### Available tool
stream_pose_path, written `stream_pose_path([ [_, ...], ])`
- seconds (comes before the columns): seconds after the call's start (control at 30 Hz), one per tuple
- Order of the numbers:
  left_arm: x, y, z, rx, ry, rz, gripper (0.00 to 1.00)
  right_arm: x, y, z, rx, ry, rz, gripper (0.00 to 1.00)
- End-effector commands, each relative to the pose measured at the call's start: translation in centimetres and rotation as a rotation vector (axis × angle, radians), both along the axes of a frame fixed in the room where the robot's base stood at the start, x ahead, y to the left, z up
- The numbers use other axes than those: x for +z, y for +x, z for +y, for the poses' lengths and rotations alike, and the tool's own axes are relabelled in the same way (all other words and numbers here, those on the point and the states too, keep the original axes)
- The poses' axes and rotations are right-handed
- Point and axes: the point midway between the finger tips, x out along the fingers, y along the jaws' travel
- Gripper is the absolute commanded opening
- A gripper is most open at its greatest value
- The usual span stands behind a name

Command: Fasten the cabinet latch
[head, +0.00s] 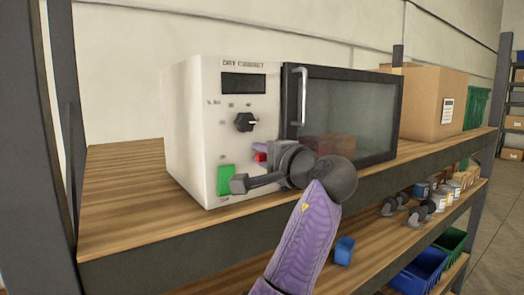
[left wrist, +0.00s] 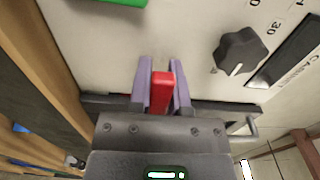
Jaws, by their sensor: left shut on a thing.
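The dry cabinet (head: 200,130) is a white box on the wooden shelf, with a dark-framed glass door (head: 350,115) on its right that looks closed. The red latch (head: 260,157) is on the front panel, left of the door's edge, and is mostly hidden by my gripper in the head view. My left gripper (head: 262,150) is at the panel, shut on the latch. In the left wrist view the red latch (left wrist: 162,92) sits between the two purple fingers of the gripper (left wrist: 163,72). Whether the latch is fastened cannot be told. My right gripper is not in view.
The panel has a black knob (head: 244,122), a dark display (head: 243,84) and a green button (head: 225,179) near my gripper. A vertical handle (head: 303,95) stands out from the door. A cardboard box (head: 425,100) is at the right. Bins and weights fill the lower shelf.

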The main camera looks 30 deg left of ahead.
Motion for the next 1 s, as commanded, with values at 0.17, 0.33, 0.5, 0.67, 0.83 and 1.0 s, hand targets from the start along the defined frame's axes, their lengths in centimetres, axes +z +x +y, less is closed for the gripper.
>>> stream_pose_path([
  [0.17, 0.1, 0.0, 0.0, 0.0, 0.008, 0.02, 0.0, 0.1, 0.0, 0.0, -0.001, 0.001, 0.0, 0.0],
  [0.33, 0.0, 0.0, 0.0, 0.0, 0.009, 0.019, 0.38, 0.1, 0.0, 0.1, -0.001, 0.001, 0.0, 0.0],
  [0.5, 0.1, 0.0, 0.0, 0.0, 0.009, 0.018, 0.59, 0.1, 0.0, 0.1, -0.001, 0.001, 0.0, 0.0],
  [0.67, 0.1, 0.0, 0.0, 0.0, 0.008, 0.017, 0.59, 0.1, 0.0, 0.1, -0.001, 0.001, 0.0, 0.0],
  [0.83, -0.4, -0.7, -1.9, -0.004, 0.007, 0.014, 0.59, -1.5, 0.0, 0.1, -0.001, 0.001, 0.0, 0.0],
  [1.0, -0.6, -2.4, -6.0, -0.005, 0.007, 0.014, 0.59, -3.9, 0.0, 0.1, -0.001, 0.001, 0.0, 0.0],
])
